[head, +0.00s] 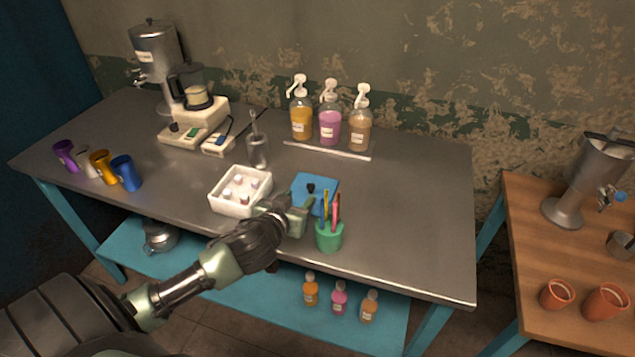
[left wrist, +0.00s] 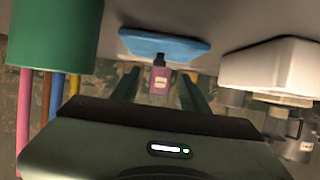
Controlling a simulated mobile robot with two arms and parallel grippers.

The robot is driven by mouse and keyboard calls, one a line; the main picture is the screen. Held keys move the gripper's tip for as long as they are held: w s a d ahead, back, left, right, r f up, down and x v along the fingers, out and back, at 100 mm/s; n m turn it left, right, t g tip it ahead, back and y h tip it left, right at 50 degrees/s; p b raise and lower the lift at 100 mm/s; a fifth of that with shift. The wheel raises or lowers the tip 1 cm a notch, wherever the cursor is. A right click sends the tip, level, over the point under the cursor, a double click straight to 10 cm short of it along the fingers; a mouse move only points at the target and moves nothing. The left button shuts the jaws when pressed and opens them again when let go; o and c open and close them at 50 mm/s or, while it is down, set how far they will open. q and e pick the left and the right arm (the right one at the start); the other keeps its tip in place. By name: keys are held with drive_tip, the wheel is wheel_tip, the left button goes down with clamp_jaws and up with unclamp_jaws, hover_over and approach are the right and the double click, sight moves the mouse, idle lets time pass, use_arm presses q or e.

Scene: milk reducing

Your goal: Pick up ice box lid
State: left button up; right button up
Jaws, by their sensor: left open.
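The ice box lid (head: 324,183) is a blue square with a black knob (head: 311,188). The fingers appear empty; contact with the lid cannot be told. My right gripper is not in view.
A green cup (head: 329,238) with coloured pens stands close right of my left gripper. A grey flask-like container (head: 257,152) stands behind the ice box. Pump bottles (head: 330,125) stand at the back. The table's right part is clear.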

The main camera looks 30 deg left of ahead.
sight(310, 186)
use_arm(q)
drive_tip(key=shift+w+a+f, duration=0.1)
drive_tip(key=shift+w+a, duration=0.05)
drive_tip(key=shift+w, duration=0.5)
drive_tip(key=shift+w+a, duration=0.1)
drive_tip(key=shift+w, duration=0.15)
drive_tip(key=shift+p+x, duration=0.5)
drive_tip(key=shift+x, duration=0.5)
drive_tip(key=x, duration=0.2)
drive_tip(key=shift+w+f, duration=0.1)
drive_tip(key=shift+w, duration=0.25)
drive_tip(key=shift+w+a+f, duration=0.1)
drive_tip(key=shift+w+f, duration=0.1)
drive_tip(key=shift+w, duration=0.05)
clamp_jaws()
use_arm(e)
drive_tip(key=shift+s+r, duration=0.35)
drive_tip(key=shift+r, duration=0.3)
